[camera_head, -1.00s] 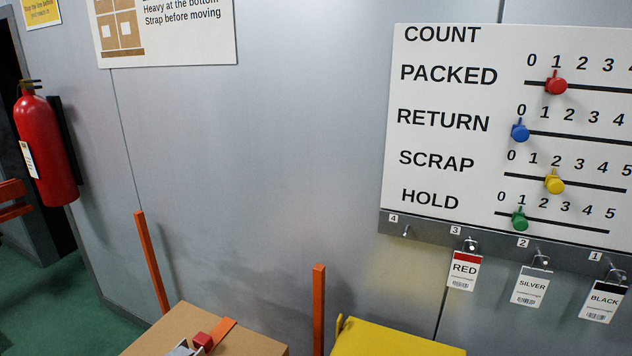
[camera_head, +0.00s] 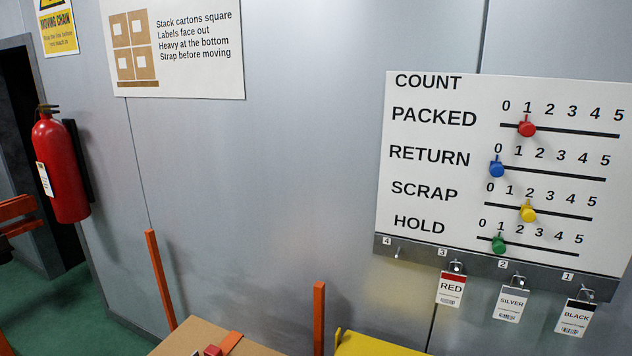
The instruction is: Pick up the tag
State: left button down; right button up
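Three tags hang from hooks on the grey strip under the count board. The RED tag (camera_head: 451,289) hangs at hook 3, the SILVER tag (camera_head: 511,303) at hook 2 and the BLACK tag (camera_head: 575,317) at hook 1. Each is a white card with a coloured or grey top band and a barcode. Hook 4 (camera_head: 398,252) is empty. Neither of my grippers shows clearly in the head view.
The count board (camera_head: 430,180) has red, blue, yellow and green sliders. A cardboard carton (camera_head: 185,340) and a yellow container (camera_head: 370,345) stand at the bottom. Orange posts (camera_head: 160,280) (camera_head: 319,315) rise beside them. A fire extinguisher (camera_head: 62,170) hangs at left.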

aim_at(575, 317)
jog(key=z, duration=1.5)
